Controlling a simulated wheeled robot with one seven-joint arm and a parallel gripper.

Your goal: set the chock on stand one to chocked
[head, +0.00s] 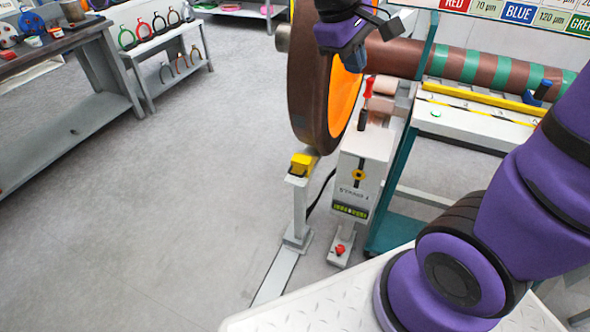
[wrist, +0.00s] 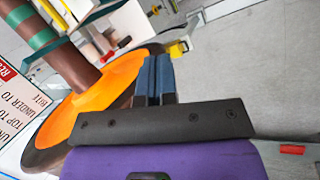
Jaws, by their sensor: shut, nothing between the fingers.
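The yellow chock (head: 303,163) sits on top of a grey post (head: 298,205) at the wheel's lower edge. I cannot tell whether it touches the wheel. In the wrist view the chock (wrist: 177,48) shows small, beyond my fingertips. Stand one (head: 360,178) is a light grey box with a label and a green display, right of the post. The large brown wheel (head: 306,70) has an orange face (head: 343,95). My gripper (wrist: 155,60) is shut and empty, near the wheel's rim in the wrist view and apart from the chock.
A red-handled tool (head: 366,95) stands upright at stand one. A red knob (head: 340,249) is at its foot. The banded axle (head: 460,65) and teal-framed bench (head: 480,122) are to the right. Workbenches (head: 60,60) stand left. The floor (head: 190,170) between is clear.

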